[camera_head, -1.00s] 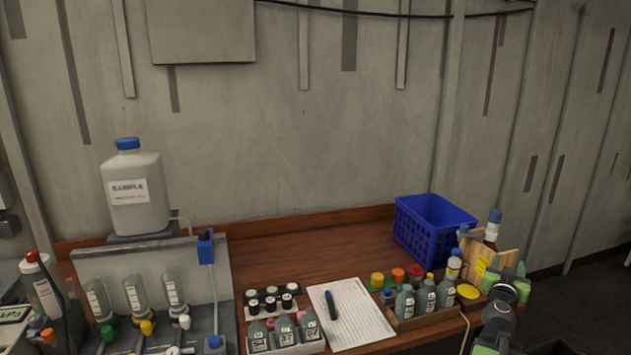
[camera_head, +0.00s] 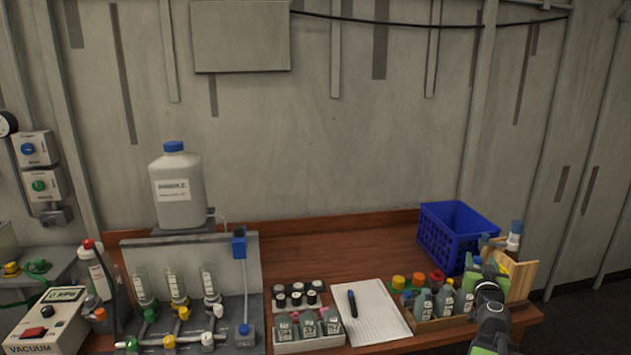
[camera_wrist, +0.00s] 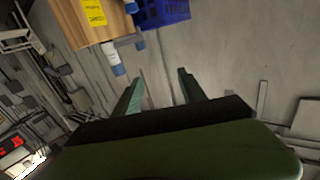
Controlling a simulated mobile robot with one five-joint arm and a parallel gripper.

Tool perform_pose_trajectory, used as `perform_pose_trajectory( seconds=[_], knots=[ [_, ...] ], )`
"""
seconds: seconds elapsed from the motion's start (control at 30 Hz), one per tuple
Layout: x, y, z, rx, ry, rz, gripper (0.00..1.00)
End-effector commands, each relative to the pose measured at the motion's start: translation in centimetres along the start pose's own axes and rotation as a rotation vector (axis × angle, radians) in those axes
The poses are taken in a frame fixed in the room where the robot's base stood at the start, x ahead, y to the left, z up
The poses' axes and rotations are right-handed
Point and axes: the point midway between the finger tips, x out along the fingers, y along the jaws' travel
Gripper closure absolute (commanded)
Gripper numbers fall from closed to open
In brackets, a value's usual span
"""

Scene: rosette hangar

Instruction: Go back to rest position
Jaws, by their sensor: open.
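My gripper (camera_wrist: 160,90) is open and empty in the wrist view, with its two green fingers apart against the grey wall. In the head view my gripper (camera_head: 484,262) is at the lower right, in front of the wooden box (camera_head: 522,277) and right of the small bottles. The head view does not show clearly whether its fingers touch anything there. The wooden box with a yellow label also shows at the top left of the wrist view (camera_wrist: 72,22), beside the fingers.
A blue basket (camera_head: 440,243) stands at the back right of the wooden bench (camera_head: 335,247). Bottles in a tray (camera_head: 440,322), a notepad (camera_head: 375,315), vial racks and a filtration stand (camera_head: 190,260) with a white jug (camera_head: 176,190) line the bench. The bench middle is clear.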

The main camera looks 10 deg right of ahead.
Motion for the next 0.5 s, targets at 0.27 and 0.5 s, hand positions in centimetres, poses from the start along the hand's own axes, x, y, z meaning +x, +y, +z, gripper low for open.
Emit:
perform_pose_trajectory(
  seconds=[0.27,0.5],
  knots=[
    [-2.2,-19.0,-3.1,0.018,-0.128,-0.421,0.51],
    [-11.7,-36.7,1.5,-0.02,-0.464,-0.843,0.51]
  ],
)
